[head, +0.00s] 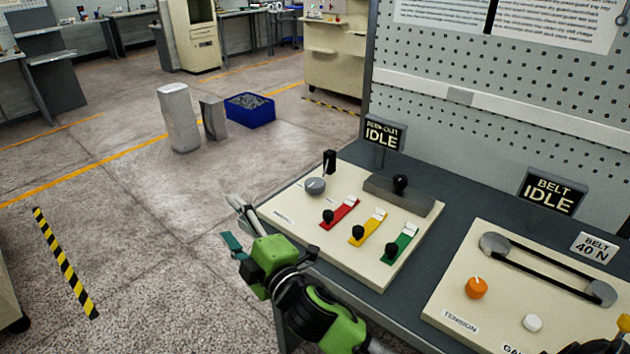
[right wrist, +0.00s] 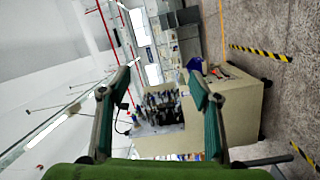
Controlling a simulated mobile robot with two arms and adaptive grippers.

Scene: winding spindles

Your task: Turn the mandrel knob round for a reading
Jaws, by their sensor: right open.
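The grey round knob (head: 315,186) sits at the left end of a cream panel (head: 362,272) on the bench, beside a small black upright post (head: 329,161). I take it for the mandrel knob, but the label near it is too small to read. A dark sign (head: 383,134) behind the panel reads IDLE; its upper line looks like RUN-OUT. My right gripper (head: 234,222) is open and empty, left of the panel and apart from the knob. In the right wrist view its two fingers (right wrist: 162,80) are spread with nothing between them. My left gripper is not in view.
Red (head: 340,213), yellow (head: 367,227) and green (head: 401,243) slides with black knobs lie on the same panel. A belt panel (head: 500,300) with an orange knob (head: 476,288) stands to the right. A pegboard (head: 490,95) rises behind.

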